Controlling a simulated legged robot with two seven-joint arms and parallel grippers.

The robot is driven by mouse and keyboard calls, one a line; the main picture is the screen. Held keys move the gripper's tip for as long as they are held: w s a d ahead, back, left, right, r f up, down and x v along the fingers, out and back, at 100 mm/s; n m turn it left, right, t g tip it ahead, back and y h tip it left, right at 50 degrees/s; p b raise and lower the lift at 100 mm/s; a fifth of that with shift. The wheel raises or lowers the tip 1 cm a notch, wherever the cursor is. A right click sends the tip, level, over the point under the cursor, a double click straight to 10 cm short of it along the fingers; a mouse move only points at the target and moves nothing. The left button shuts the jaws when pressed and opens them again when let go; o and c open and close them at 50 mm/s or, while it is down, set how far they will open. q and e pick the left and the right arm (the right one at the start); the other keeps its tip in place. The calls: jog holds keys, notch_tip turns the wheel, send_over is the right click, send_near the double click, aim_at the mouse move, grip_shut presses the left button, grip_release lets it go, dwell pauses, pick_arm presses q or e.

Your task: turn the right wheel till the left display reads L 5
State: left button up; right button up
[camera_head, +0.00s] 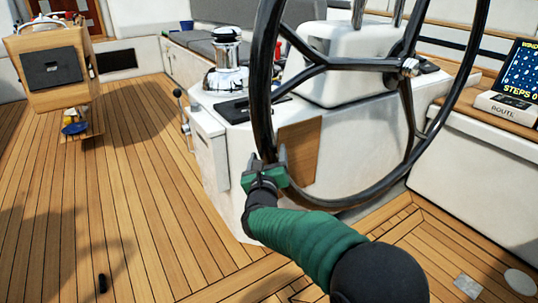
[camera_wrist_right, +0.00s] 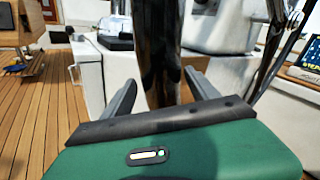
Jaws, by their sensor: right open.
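The large black steering wheel (camera_head: 262,90) fills the right half of the head view, its spokes meeting at a hub (camera_head: 410,67). My right gripper (camera_head: 268,161) is open at the lower left of its rim. In the right wrist view the rim (camera_wrist_right: 160,50) stands between the two spread fingers (camera_wrist_right: 162,96); I cannot tell whether either touches it. A screen (camera_head: 521,72) at the right edge is cut off and shows "WIND" and "STEPS 0". No display reading L is in view. My left gripper is not in view.
A white console (camera_head: 240,133) with a chrome winch (camera_head: 226,60) stands behind the wheel. A box marked ROUTE (camera_head: 508,108) lies before the screen. A wooden cabinet (camera_head: 28,77) stands at far left.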

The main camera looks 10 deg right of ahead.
jog(key=x, duration=0.4)
jog(key=shift+w+b, duration=0.25)
jog(key=shift+b, duration=0.1)
grip_shut()
